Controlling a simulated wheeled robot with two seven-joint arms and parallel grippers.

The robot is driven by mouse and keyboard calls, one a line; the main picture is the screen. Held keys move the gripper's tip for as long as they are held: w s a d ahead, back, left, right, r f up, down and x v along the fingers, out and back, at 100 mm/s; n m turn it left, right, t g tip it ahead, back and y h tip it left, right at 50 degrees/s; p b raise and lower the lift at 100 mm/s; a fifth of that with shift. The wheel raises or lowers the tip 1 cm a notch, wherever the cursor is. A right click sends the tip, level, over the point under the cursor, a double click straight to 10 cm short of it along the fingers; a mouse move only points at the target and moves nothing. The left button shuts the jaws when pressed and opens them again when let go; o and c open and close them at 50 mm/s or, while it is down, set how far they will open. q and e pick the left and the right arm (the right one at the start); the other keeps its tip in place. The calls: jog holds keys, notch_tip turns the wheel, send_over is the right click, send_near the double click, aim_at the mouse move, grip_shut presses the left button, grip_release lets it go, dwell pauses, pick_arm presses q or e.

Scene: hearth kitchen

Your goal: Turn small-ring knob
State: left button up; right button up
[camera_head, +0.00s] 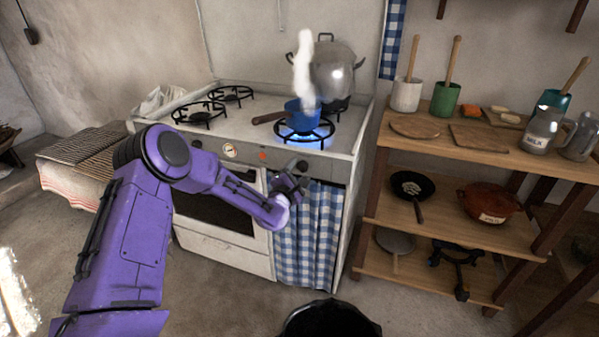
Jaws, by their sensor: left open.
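The white stove (222,256) has a front panel with a dark knob (302,165) near its right end, a pale round dial (230,151) and an orange spot (262,155) left of it. Another dark knob (196,143) shows further left. My left gripper (291,184) is open and empty, at the stove front just below the right-hand knob. The small picture does not show whether they touch. The front right burner (318,143) burns with a blue flame under a small blue pan (303,117). My right gripper is not in view.
White steam rises above the blue pan. A large grey pot (335,72) stands on the rear right burner. A blue checked curtain (309,240) hangs below the panel. A wooden shelf unit (372,208) stands to the right. The left burners are bare.

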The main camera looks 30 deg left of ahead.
pick_arm(q)
jog(key=shift+x, duration=0.8)
jog(key=shift+c, duration=0.4)
jog(key=c, duration=1)
